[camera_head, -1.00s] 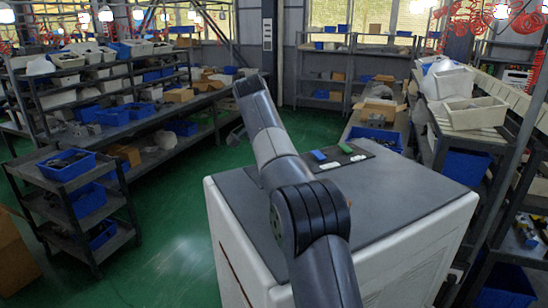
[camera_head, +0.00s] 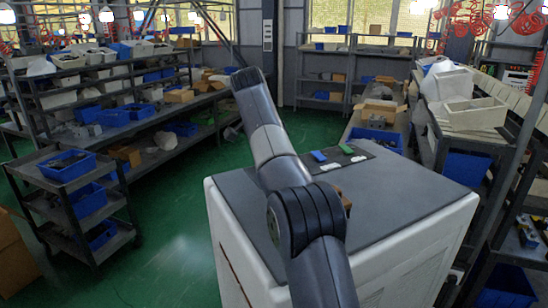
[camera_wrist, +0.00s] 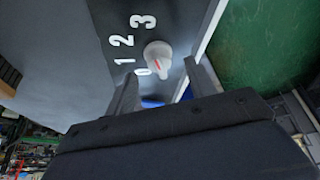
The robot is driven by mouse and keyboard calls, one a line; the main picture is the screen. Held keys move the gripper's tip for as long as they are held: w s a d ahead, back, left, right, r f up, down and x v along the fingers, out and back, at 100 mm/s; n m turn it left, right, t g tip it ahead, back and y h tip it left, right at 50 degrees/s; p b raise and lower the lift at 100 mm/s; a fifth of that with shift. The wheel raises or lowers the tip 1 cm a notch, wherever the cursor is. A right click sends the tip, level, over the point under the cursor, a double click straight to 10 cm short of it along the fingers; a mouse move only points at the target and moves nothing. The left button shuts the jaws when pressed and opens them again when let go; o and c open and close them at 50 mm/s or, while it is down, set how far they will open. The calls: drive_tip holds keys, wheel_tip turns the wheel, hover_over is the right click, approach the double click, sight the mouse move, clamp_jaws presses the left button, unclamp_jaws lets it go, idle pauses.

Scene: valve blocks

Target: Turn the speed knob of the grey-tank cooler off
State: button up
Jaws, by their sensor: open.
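A pale grey speed knob (camera_wrist: 158,56) with a short red mark stands on a dark panel (camera_wrist: 85,45) in the wrist view. White numerals 0, 1, 2 and 3 run in an arc beside it, with the 0 close to the knob and partly covered. My gripper (camera_wrist: 163,82) is open, with one finger to each side just short of the knob in the picture. I cannot tell whether either finger touches it. The gripper and the knob do not show in the head view. No grey tank can be made out.
A white cabinet with a grey top (camera_head: 410,205) stands under my arm in the head view. A dark mat with small blue and green pieces (camera_head: 318,156) lies at its back. A shelf cart (camera_head: 75,205) is at left, shelving at right. Green floor (camera_head: 170,240) is clear between.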

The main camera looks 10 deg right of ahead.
drive_tip(key=v, duration=0.2)
drive_tip(key=shift+a+r, duration=0.15)
drive_tip(key=shift+r, duration=0.1)
drive_tip(key=s+a+b, duration=0.1)
drive_tip(key=s+a, duration=0.1)
drive_tip(key=a, duration=0.1)
drive_tip(key=s+a+b, duration=0.1)
drive_tip(key=s+a, duration=0.2)
drive_tip(key=s+a+b, duration=0.2)
drive_tip(key=a, duration=0.1)
drive_tip(key=shift+s+a+r, duration=0.15)
drive_tip(key=shift+s+a, duration=0.1)
drive_tip(key=w+d+p, duration=0.1)
drive_tip(key=w+d, duration=0.1)
drive_tip(key=d, duration=0.1)
drive_tip(key=w+d+p, duration=0.2)
drive_tip(key=w+d, duration=0.1)
drive_tip(key=w+d+p, duration=0.1)
drive_tip(key=w+d, duration=0.1)
drive_tip(key=d, duration=0.1)
drive_tip(key=shift+w+d+r, duration=0.1)
drive_tip(key=shift+w+d, duration=0.15)
drive_tip(key=shift+d, duration=0.15)
drive_tip(key=shift+w+d+f, duration=0.1)
drive_tip(key=shift+f, duration=0.4)
drive_tip(key=shift+d+f, duration=0.1)
drive_tip(key=shift+f, duration=0.55)
drive_tip(key=shift+x, duration=1.4)
drive_tip(key=shift+w, duration=0.1)
